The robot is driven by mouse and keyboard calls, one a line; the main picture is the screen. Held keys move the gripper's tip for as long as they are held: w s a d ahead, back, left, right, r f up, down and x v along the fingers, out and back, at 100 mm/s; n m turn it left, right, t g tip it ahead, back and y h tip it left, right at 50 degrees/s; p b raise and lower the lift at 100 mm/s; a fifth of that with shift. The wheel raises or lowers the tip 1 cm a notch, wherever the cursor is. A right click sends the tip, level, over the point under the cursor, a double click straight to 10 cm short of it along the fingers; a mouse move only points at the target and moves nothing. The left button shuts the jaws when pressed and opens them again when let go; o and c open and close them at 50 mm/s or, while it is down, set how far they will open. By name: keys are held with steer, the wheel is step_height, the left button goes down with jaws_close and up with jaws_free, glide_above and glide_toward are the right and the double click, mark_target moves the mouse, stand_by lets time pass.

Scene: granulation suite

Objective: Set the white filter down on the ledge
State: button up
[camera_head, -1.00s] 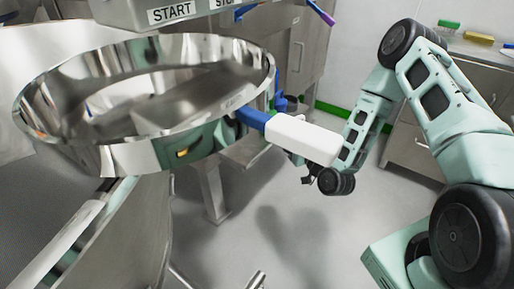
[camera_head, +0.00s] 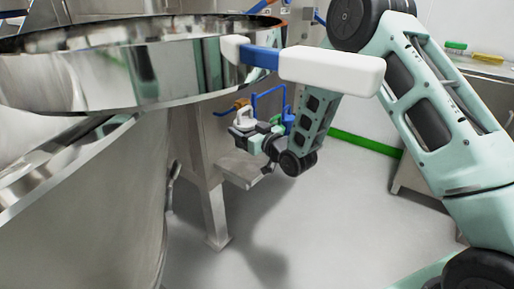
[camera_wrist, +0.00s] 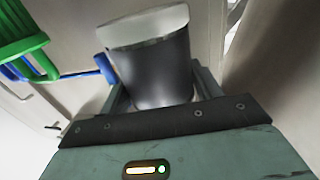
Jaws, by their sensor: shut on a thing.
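The white filter (camera_head: 243,117) is held upright in my gripper (camera_head: 245,130), near the grey metal stand in the head view. In the wrist view the filter (camera_wrist: 152,62) fills the space between my fingers (camera_wrist: 155,88), with a pale top and a dark, shaded body. The metal ledge (camera_head: 240,169) juts out low on the stand, below my gripper in the picture. The filter appears above the ledge and apart from it.
A large shiny steel bowl (camera_head: 140,75) fills the upper left. A white and blue handle (camera_head: 330,68) crosses in front of my arm. Blue items (camera_head: 288,120) are close beside my gripper. Green loops (camera_wrist: 22,38) show in the wrist view.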

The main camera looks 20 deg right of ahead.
step_height(320, 180, down, 9)
steer(key=shift+r+b, duration=0.1)
steer(key=shift+b, duration=1.1)
steer(key=shift+f, duration=0.2)
steer(key=o, duration=1.1)
